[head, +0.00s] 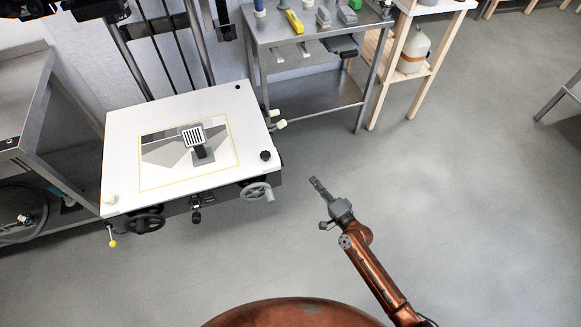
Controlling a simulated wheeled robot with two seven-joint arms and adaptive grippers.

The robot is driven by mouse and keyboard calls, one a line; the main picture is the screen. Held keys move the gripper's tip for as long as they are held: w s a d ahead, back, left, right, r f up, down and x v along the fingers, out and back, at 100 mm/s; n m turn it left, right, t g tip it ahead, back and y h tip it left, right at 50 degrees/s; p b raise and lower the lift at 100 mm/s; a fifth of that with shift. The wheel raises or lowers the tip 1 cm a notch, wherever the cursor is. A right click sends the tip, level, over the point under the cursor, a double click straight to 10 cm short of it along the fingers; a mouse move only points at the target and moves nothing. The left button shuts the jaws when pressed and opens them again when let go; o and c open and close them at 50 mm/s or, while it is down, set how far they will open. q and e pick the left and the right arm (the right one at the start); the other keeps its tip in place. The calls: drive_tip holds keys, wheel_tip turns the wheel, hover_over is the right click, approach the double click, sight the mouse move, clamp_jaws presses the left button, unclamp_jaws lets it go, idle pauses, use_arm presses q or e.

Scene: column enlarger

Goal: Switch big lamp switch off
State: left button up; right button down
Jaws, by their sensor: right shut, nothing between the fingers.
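The column enlarger has a white baseboard (120,165) with a grey printed picture and a small striped device (194,137) on it. Handwheels (256,190) and (150,220), a black knob (265,155) and a small dark box with a knob (196,204) sit at its front edge. I cannot tell which part is the big lamp switch. My right gripper (315,182) is shut and empty, out over open floor to the right of the right handwheel, apart from the enlarger. My left gripper is not in view.
A metal table (290,30) with a yellow tool and small grey blocks stands behind to the right. A wooden shelf (388,78) holds a white jug (413,50). A metal bench (22,95) is at the left. The floor (470,200) on the right is clear.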

sight(281, 160)
drive_tip(key=shift+w+a+r, duration=0.1)
drive_tip(key=shift+a+r, duration=0.05)
drive_tip(key=shift+r, duration=0.25)
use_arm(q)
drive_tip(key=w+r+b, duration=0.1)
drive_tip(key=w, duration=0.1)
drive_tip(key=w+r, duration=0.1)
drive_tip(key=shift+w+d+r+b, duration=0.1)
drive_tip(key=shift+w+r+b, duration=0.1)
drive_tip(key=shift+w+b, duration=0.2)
use_arm(e)
drive_tip(key=w+a+f, duration=0.1)
drive_tip(key=w+a, duration=0.6)
drive_tip(key=a, duration=0.1)
drive_tip(key=shift+w+a, duration=0.3)
drive_tip(key=shift+w, duration=0.05)
drive_tip(key=shift+f, duration=0.15)
